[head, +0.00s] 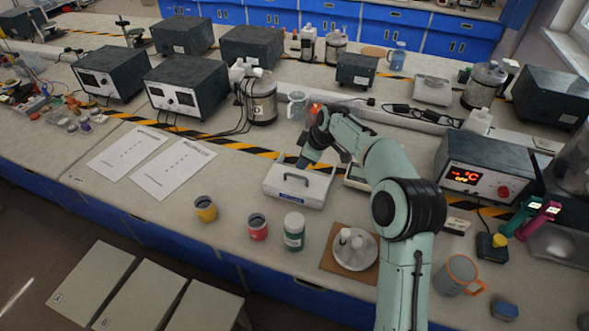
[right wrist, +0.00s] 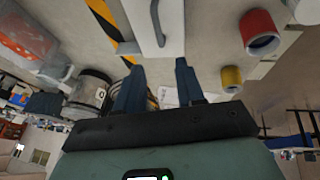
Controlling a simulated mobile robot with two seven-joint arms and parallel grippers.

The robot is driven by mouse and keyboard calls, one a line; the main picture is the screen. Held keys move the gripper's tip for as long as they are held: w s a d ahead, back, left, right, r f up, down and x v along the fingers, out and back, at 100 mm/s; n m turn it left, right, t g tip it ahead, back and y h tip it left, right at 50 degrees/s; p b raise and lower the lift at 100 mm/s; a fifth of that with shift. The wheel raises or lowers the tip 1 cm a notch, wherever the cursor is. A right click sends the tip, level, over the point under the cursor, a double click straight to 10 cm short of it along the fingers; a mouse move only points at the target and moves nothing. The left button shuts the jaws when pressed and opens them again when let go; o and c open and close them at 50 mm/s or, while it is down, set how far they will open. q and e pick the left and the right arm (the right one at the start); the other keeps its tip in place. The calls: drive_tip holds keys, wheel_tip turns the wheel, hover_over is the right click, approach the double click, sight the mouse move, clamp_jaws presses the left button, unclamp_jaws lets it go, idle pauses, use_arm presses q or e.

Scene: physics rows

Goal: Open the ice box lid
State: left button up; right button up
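The white ice box (head: 291,195) stands on the bench in the middle of the head view. Its lid lies on top and looks closed, with a dark bar handle (head: 295,178) across it. My left gripper is not in view.
In front of the box stand a yellow cup (head: 205,213), a red cup (head: 258,231) and a green-labelled jar (head: 294,236). A round plate (head: 352,262) sits on a brown board. A heater with a red display (head: 484,170) is to the right. Papers (head: 172,168) lie left.

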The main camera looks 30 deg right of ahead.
sight(292, 175)
drive_tip(key=p+x, duration=0.1)
drive_tip(key=x, duration=1)
clamp_jaws()
drive_tip(key=shift+r, duration=0.1)
idle(1.0)
